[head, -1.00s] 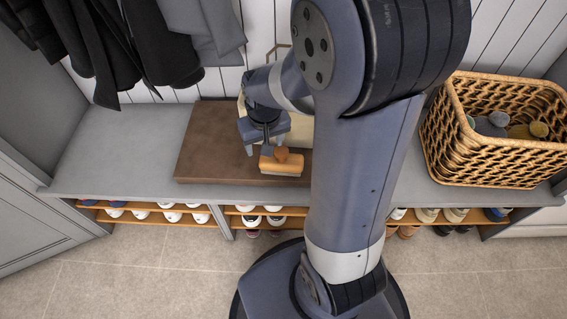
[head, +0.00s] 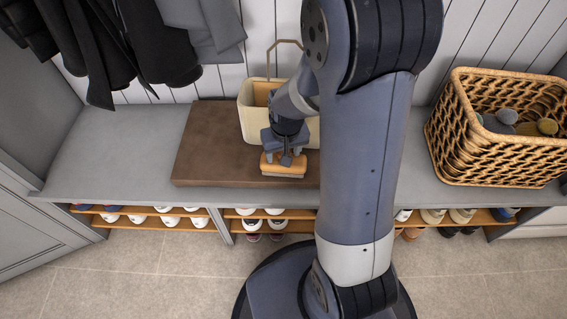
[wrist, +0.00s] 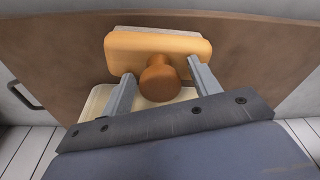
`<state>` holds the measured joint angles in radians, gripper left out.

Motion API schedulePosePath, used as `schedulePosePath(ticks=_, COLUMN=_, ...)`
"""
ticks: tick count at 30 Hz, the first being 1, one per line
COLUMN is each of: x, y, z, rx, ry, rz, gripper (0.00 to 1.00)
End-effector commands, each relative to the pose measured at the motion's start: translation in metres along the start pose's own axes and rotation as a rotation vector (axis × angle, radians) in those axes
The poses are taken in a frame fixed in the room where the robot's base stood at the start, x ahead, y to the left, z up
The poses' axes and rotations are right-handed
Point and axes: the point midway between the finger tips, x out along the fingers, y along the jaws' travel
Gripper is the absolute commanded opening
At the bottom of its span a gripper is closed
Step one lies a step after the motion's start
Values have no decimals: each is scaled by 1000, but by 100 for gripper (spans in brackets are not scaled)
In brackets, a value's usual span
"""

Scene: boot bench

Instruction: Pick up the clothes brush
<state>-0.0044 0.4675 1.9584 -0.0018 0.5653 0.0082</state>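The clothes brush (head: 283,170) has an orange wooden block with pale bristles beneath and lies near the front edge of a brown board on the bench. In the wrist view, the brush (wrist: 125,45) shows its round brown knob toward me. My gripper (head: 287,159) is over the brush and hides part of it in the head view. In the wrist view, my gripper (wrist: 160,72) is open, with one finger on each side of the knob and a gap on both sides. Whether the fingertips touch the block cannot be told.
A cream caddy (head: 252,124) with a raised handle stands just behind the brush on the brown board (head: 210,155). A wicker basket (head: 500,160) with rolled items stands at the right. Dark coats hang at the left. Shoes fill the shelf below. The bench's left end (head: 110,150) is clear.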

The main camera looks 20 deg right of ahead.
Motion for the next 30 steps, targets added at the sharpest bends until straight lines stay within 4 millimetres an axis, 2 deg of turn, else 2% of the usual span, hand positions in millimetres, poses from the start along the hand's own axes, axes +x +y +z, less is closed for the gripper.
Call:
schedulePosePath(ticks=2, x=0, y=0, z=0, rx=0, ry=0, rz=0, gripper=52)
schedulePosePath(ticks=21, x=0, y=0, z=0, rx=0, ry=0, rz=0, gripper=0)
schedulePosePath(ticks=30, x=-6, y=0, z=-1, rx=0, ry=1, rz=0, gripper=0)
